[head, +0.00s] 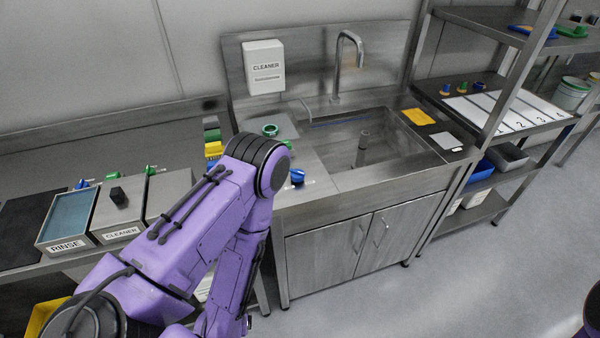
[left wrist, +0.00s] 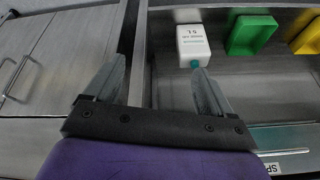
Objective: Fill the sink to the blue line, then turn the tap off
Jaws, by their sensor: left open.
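The steel sink (head: 400,160) has a grey upright piece (head: 362,148) standing in its basin. I see no clear water surface in it. A blue line (head: 340,120) runs along the basin's back wall. The curved tap (head: 340,62) rises behind the basin, with no stream visible. A blue knob (head: 297,176) and a green knob (head: 287,145) sit on the counter left of the basin. My left arm stands in front of that counter and hides its own gripper in the head view. In the left wrist view my left gripper (left wrist: 155,90) is open and empty.
A white bottle (left wrist: 192,42), a green bin (left wrist: 250,35) and a yellow bin (left wrist: 305,38) show beyond the left gripper. A cleaner dispenser (head: 264,66) hangs behind the counter. Rinse (head: 68,215) and cleaner tanks stand left; shelving stands right.

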